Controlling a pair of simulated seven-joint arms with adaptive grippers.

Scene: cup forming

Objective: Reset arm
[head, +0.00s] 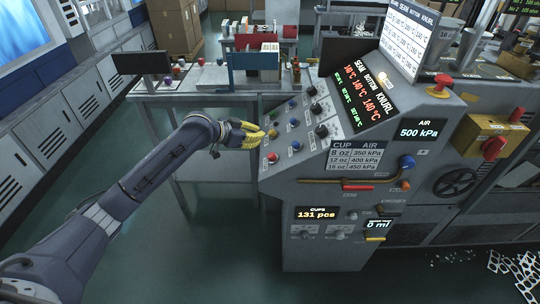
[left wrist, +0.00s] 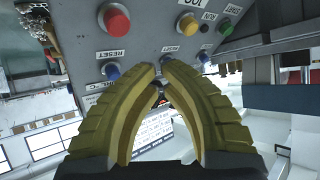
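My left gripper (head: 259,135) is at the left edge of the machine's sloped button panel (head: 311,139), close to its yellow button (head: 273,133). In the left wrist view its two yellow fingers (left wrist: 158,68) curve together, their tips nearly touching, with nothing seen held between them. A blue button (left wrist: 167,60) shows just beyond the tips; contact cannot be told. A red button (left wrist: 113,19), a yellow button (left wrist: 188,25), a green button (left wrist: 226,27) and another blue button (left wrist: 110,69) are also on the panel. A RESET label (left wrist: 113,53) is below the red button. My right gripper is out of view.
The grey machine has a temperature display (head: 363,97), a red knob (head: 441,82) and a handwheel (head: 456,184). A grey workbench (head: 205,95) stands behind my left gripper. The green floor (head: 215,235) is open left of the machine. White cabinets (head: 45,125) line the far left.

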